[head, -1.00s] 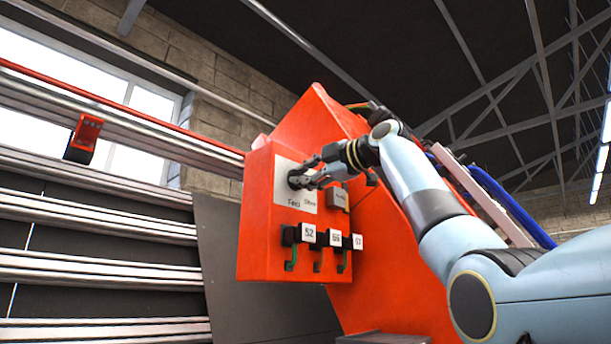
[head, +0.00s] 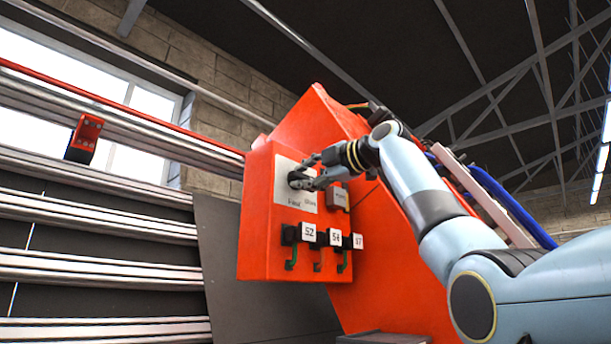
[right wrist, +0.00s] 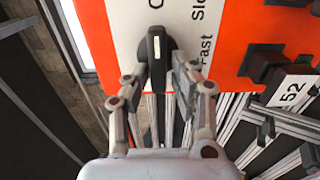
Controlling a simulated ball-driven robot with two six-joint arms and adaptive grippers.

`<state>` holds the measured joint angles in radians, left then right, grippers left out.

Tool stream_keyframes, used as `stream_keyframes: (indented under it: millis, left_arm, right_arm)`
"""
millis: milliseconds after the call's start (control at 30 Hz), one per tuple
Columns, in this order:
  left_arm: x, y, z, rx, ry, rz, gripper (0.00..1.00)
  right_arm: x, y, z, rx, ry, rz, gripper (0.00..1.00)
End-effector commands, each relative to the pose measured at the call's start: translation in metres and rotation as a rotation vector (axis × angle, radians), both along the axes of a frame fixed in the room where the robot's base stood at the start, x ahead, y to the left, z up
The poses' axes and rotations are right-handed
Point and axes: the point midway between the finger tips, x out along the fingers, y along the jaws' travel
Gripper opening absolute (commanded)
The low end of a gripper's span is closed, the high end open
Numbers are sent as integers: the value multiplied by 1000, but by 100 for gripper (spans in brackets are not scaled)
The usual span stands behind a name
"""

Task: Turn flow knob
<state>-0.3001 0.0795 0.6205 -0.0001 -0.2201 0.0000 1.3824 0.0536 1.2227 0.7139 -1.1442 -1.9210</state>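The flow knob (right wrist: 157,50) is dark with a pale pointer mark. It sits on a pale plate (right wrist: 124,30) lettered "Slow" and "Fast", on the front of the orange control box (head: 258,225). My right gripper (right wrist: 160,72) has one finger on each side of the knob, and both fingertips appear to touch it. In the head view my right gripper (head: 304,174) is at the plate and partly hides the knob (head: 295,180). My left gripper is not in view.
A small grey block (head: 337,198) is right of the plate. Metal rails (head: 95,205) run along the left. An orange housing (head: 385,260) stands behind the box.

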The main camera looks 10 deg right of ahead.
Motion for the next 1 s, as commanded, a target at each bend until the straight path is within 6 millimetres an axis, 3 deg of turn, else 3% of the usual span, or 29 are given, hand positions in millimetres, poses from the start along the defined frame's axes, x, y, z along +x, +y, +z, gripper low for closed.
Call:
stream_keyframes:
  millis: [100,467,1000]
  left_arm:
    - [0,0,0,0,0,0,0]
    - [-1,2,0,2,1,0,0]
    - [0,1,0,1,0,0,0]
  right_arm:
    - [0,0,0,1,0,0,40]
    - [-7,-6,1,3,-2,-3,40]
    - [-92,-62,0,1,-2,-3,40]
